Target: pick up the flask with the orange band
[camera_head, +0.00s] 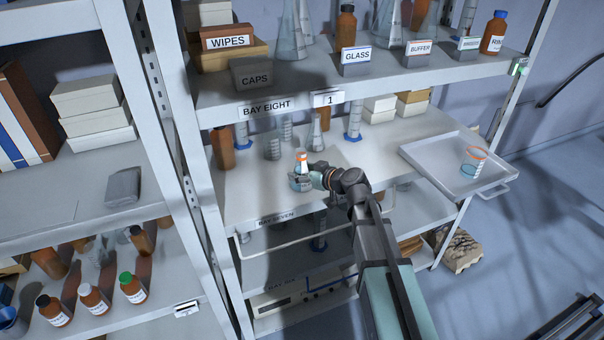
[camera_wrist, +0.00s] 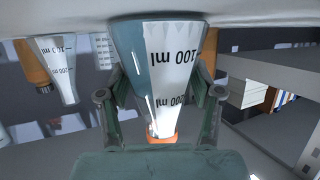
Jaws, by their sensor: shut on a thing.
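The flask with the orange band (camera_head: 300,184) is upright on or just over the middle shelf, near its front edge. Its orange band is at the neck. My gripper (camera_head: 309,178) reaches it from the front right and is shut on its body. In the wrist view, which is upside down, the flask (camera_wrist: 158,60) stands between the two fingers of my gripper (camera_wrist: 160,88), with its orange band (camera_wrist: 162,138) low in the picture. I cannot tell whether its base touches the shelf.
A brown bottle (camera_head: 222,148), a clear flask (camera_head: 315,133) and cylinders (camera_head: 354,122) stand around and behind it. A grey tray (camera_head: 425,160) at the right holds an orange-rimmed beaker (camera_head: 474,163). The upper shelf (camera_head: 285,92) overhangs. Shelf space between flask and tray is mostly clear.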

